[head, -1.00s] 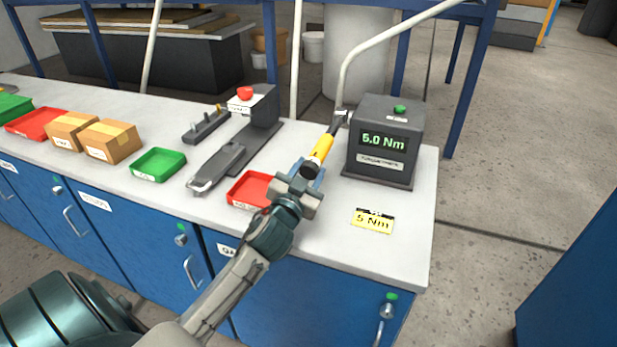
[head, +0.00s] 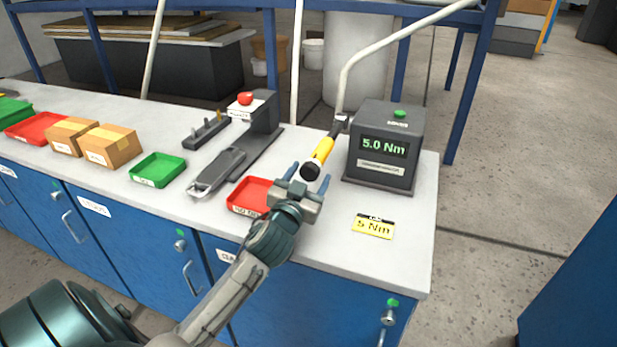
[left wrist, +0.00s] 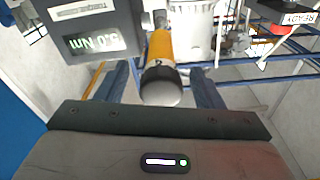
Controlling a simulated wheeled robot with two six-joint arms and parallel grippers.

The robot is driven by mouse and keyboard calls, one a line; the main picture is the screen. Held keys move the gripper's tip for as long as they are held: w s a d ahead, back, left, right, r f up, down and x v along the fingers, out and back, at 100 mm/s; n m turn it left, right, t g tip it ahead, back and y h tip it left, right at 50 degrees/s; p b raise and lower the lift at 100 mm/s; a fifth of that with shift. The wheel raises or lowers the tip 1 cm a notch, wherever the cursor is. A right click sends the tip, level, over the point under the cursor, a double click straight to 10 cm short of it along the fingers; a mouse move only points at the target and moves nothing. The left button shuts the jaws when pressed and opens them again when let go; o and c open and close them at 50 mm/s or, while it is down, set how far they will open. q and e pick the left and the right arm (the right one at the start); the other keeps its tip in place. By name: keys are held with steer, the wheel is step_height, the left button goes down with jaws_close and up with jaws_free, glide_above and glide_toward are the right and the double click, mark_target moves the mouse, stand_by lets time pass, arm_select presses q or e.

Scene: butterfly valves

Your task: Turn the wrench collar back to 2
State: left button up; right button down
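The torque wrench has a yellow collar (head: 323,149) and a black end cap (head: 310,170). It is mounted at the dark torque tester (head: 384,145), whose display reads 5.0 Nm. In the left wrist view the collar (left wrist: 160,48) shows a small mark like a 2, above the rounded end cap (left wrist: 160,85). My left gripper (head: 308,178) is open just in front of the cap. Its fingers (left wrist: 160,88) stand either side of the wrench end and appear apart from it. My right gripper is not in view.
A yellow 5 Nm card (head: 373,226) lies on the bench in front of the tester. A red tray (head: 250,196) is left of my gripper, with a green tray (head: 158,168) further left. A grey tool fixture (head: 262,135) stands behind.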

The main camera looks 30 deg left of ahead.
arm_select(q)
steer(key=shift+s, duration=0.15)
steer(key=b+v, duration=0.2)
steer(key=v, duration=0.8)
steer(key=shift+s+b, duration=0.25)
steer(key=shift+b, duration=0.15)
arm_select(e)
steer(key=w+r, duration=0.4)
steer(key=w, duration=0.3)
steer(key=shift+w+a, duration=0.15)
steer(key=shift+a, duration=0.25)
arm_select(q)
steer(key=shift+d, duration=0.1)
